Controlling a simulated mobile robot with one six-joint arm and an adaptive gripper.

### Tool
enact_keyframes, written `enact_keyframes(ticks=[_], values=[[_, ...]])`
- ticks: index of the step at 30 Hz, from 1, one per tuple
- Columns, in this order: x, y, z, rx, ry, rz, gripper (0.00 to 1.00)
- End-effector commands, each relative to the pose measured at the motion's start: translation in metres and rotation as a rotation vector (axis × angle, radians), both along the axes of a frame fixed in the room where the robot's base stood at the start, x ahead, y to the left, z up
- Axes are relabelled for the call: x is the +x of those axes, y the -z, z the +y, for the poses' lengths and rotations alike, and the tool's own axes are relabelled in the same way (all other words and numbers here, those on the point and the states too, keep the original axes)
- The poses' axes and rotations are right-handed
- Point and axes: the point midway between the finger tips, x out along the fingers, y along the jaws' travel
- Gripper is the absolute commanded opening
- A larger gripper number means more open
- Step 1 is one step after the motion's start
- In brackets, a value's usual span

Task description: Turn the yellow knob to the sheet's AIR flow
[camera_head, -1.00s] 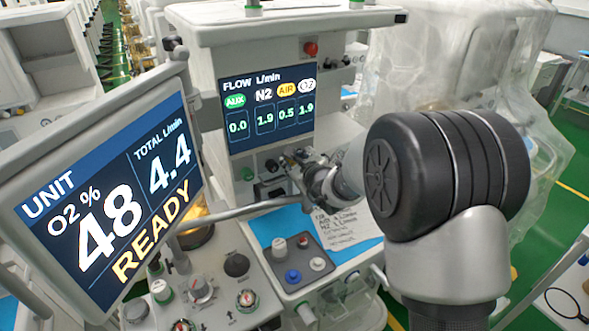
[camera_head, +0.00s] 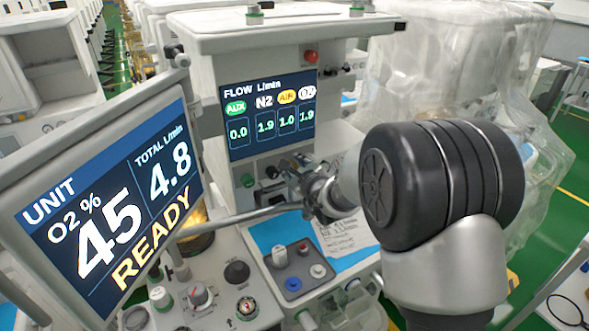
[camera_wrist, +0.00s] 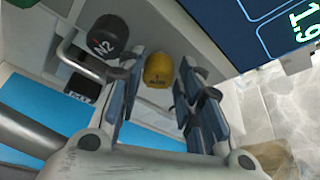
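The yellow AIR knob (camera_wrist: 158,70) shows in the wrist view between the two fingers of my gripper (camera_wrist: 160,82), which stand close on either side of it and look shut on it. In the head view my arm hides the knob, and my gripper (camera_head: 293,172) is partly seen at the cart front. The flow screen (camera_head: 268,115) reads AUX 0.0, N2 1.9, AIR 1.0, O2 1.9. The printed sheet (camera_head: 346,238) lies on the blue surface below, partly covered by my arm; its figures are too small to read.
The black N2 knob (camera_wrist: 108,38) sits just left of the fingers. A metal rail curves beside it. The tilted unit screen (camera_head: 110,200) reads O2 45%, total 4.8, READY. A small tray (camera_head: 297,275) with knobs lies on the blue surface.

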Motion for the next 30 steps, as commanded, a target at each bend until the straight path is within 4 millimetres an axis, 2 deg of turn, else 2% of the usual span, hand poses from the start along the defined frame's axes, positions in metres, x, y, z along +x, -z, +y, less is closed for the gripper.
enact_keyframes(ticks=[8,11,14,24,30], values=[[-0.001,0.000,0.000,0.000,-0.001,0.001,0.35],[-0.007,-0.003,-0.003,0.000,0.000,0.000,0.35],[-0.020,-0.009,-0.009,0.000,0.000,-0.001,0.35],[-0.082,-0.032,-0.034,0.000,0.001,-0.001,0.35],[-0.101,-0.039,-0.042,0.001,0.001,0.000,0.35]])
